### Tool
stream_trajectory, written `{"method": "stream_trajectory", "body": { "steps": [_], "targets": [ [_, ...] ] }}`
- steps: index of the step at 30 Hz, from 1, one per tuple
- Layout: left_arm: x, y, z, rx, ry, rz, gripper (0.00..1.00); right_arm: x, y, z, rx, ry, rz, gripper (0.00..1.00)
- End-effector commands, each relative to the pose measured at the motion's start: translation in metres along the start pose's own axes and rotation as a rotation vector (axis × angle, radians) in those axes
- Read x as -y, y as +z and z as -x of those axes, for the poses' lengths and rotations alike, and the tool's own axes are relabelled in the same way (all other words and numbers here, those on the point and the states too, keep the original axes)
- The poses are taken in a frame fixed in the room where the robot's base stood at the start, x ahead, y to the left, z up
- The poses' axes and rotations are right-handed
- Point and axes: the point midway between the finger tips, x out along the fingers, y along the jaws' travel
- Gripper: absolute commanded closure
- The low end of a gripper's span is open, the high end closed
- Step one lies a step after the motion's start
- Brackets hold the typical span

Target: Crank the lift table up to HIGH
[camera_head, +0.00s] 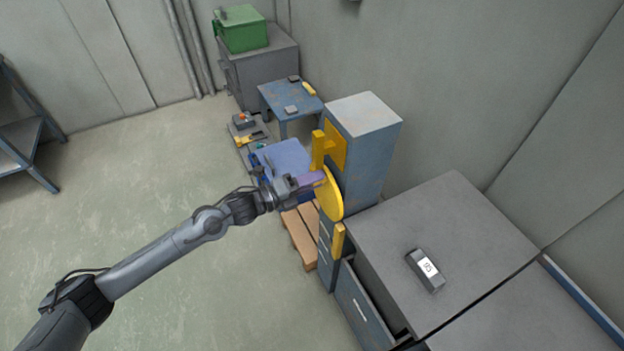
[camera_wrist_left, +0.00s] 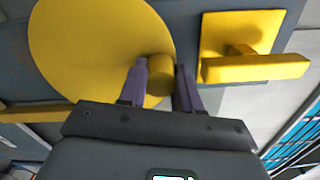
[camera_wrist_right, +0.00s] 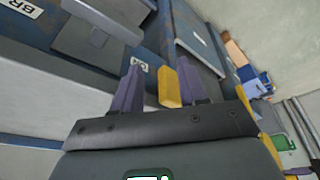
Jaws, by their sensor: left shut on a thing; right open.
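The yellow crank wheel (camera_head: 331,194) is on the side of a tall blue-grey cabinet (camera_head: 365,150). My left gripper (camera_head: 314,180) is shut on the wheel's crank knob (camera_wrist_left: 160,74), which sits between its purple fingers near the wheel's rim. A blue flat-topped thing (camera_head: 285,158) stands just beyond the left gripper; I cannot tell for sure that it is the lift table. No HIGH mark is readable. My right gripper (camera_wrist_right: 158,78) shows only in the right wrist view, open, with a yellow bar (camera_wrist_right: 169,88) showing between its fingers.
A yellow lever on a plate (camera_wrist_left: 255,65) is beside the wheel. A wooden pallet (camera_head: 301,235) lies below. A grey bench (camera_head: 450,240) with a labelled block (camera_head: 426,269) stands at right; a drawer (camera_head: 362,305) under it is partly open.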

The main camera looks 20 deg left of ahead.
Motion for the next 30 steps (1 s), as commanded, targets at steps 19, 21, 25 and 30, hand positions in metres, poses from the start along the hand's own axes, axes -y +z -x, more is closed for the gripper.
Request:
{"method": "stream_trajectory", "body": {
  "steps": [19,21,25,30],
  "targets": [
    [0.001,0.0,0.0,-0.001,-0.002,0.0,0.42,0.001,0.0,0.0,0.0,-0.003,-0.003,0.57],
    [0.001,0.0,0.001,0.0,-0.001,0.0,0.42,0.001,0.0,0.001,0.0,-0.002,-0.002,0.57],
    [0.001,0.0,0.009,-0.001,0.001,0.0,0.42,-0.001,-0.001,0.003,0.0,0.001,0.002,0.57],
    [0.001,0.0,0.033,-0.001,0.002,0.0,0.42,-0.002,-0.002,0.008,0.001,0.004,0.005,0.57]
  ]
}}
